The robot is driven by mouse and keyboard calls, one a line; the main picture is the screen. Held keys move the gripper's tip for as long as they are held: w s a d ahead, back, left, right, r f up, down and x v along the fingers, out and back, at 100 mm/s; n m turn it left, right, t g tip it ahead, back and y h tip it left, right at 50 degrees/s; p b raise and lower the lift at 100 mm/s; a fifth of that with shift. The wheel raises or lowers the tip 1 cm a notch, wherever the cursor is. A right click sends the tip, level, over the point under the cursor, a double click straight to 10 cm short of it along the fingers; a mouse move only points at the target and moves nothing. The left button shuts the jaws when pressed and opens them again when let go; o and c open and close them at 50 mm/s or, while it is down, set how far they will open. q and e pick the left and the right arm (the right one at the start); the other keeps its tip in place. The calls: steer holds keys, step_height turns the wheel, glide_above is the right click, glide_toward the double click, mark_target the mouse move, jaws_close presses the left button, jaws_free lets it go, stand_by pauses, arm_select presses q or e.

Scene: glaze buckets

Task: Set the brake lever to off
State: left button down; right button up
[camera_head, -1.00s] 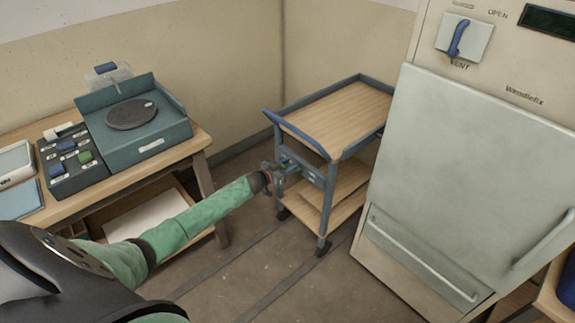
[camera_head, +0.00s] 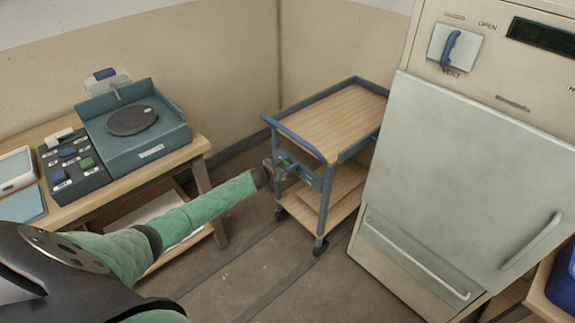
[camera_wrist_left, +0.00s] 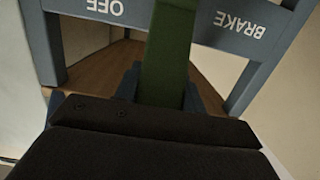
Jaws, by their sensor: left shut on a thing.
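The cart (camera_head: 325,179) is blue-grey with wooden shelves and stands beside the large pale cabinet. My left gripper (camera_head: 285,167) reaches the cart's near end panel, below the push handle. In the left wrist view, the green brake lever (camera_wrist_left: 168,50) stands between the fingers of my left gripper (camera_wrist_left: 163,88), which is shut on it. The white words OFF (camera_wrist_left: 105,6) and BRAKE (camera_wrist_left: 240,24) show upside down on the panel, on either side of the lever. The lever's gripped part is partly hidden. My right gripper is out of view.
A wooden table (camera_head: 200,148) at left carries a teal turntable unit (camera_head: 150,152) and a dark button box (camera_head: 85,178). The pale cabinet (camera_head: 470,170) stands close to the cart's right side. Floor (camera_head: 270,275) in front of the cart is clear, with dark tracks.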

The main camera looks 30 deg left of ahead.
arm_select(q)
steer(key=shift+w+d+r, duration=0.25)
steer(key=shift+w+r, duration=0.2)
steer(key=shift+w, duration=0.35)
steer(key=shift+w+d, duration=0.1)
steer(key=shift+w, duration=0.15)
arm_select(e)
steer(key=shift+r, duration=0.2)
arm_select(q)
steer(key=shift+d+f, duration=0.1)
steer(key=shift+f, duration=0.05)
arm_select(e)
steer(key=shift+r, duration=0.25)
arm_select(q)
steer(key=shift+f, duration=0.15)
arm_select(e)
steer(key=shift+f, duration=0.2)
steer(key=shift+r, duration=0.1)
